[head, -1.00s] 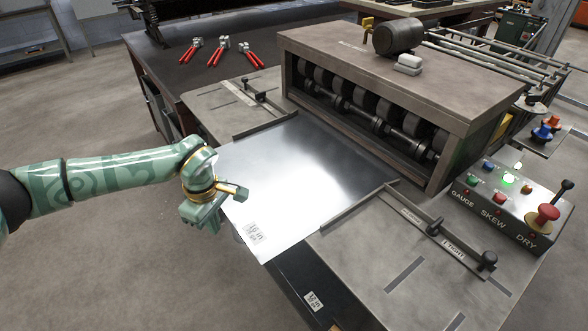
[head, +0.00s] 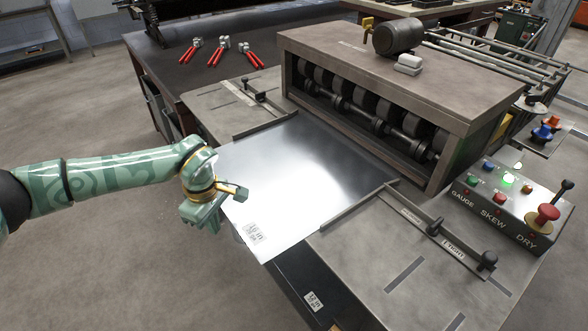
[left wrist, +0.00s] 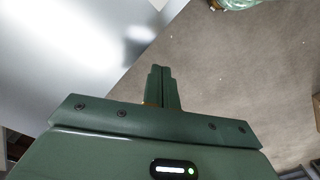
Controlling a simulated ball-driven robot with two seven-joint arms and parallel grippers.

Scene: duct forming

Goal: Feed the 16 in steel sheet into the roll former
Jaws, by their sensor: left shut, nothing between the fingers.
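The steel sheet (head: 300,175), with a 16 in label near its front corner, lies flat on the feed table between two guide rails, its far edge close to the rollers. The roll former (head: 400,95) stands behind it with its row of rollers (head: 370,110) showing. My left gripper (head: 215,215) is at the sheet's left edge. In the left wrist view its fingers (left wrist: 160,75) are shut together and empty, beside the sheet (left wrist: 70,45). I cannot tell whether they touch it. My right gripper is not in view.
A control box (head: 510,200) with a lit green lamp, a red knob and a lever stands at the right. Its labels read GAUGE, SKEW and DRY. Red-handled tools (head: 222,50) lie on the dark bench at the back left. Open floor lies left of the table.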

